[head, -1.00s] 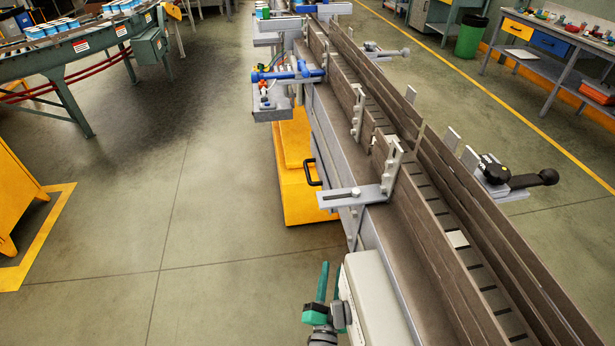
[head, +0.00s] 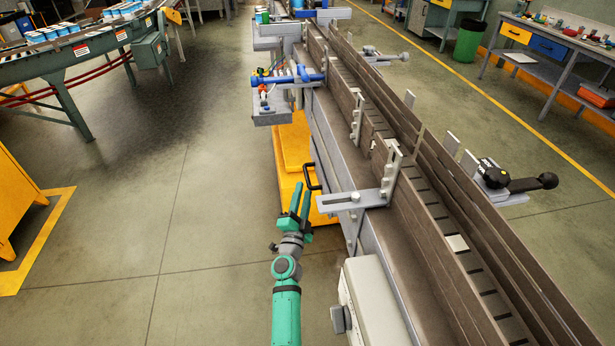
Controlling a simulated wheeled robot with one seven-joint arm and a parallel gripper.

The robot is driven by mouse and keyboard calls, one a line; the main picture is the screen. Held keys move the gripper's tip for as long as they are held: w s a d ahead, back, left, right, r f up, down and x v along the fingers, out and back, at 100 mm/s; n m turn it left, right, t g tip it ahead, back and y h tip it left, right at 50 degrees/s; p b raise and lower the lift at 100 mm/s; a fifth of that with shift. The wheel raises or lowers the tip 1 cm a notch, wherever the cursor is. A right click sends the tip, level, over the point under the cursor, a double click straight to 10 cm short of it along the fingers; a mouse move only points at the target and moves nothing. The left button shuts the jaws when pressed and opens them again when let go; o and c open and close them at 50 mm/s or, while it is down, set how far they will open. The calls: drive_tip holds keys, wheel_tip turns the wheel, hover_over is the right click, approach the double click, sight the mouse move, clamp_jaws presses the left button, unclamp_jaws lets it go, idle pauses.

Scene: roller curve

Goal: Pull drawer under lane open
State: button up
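The drawer unit under the lane is a yellow box (head: 293,150) beneath the left side of the conveyor lane (head: 345,165). Its black bar handle (head: 308,178) sticks out toward the left. The drawer appears shut, but much of it is hidden by the lane and my arm. My green gripper (head: 302,190) is just below the handle in the head view, with its fingers pointing up toward it. The two fingers show a small gap with nothing seen between them. I cannot tell whether a fingertip touches the handle.
A grey bracket (head: 350,199) juts from the lane just right of the handle. A pale box (head: 375,300) stands on the lane's near side. A blue clamp and small parts sit on a side shelf (head: 272,118) above the drawer.

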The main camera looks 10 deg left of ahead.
sight(307, 174)
drive_tip(key=x, duration=0.7)
drive_tip(key=shift+w, duration=0.4)
drive_tip(key=shift+d, duration=0.1)
drive_tip(key=shift+c, duration=0.3)
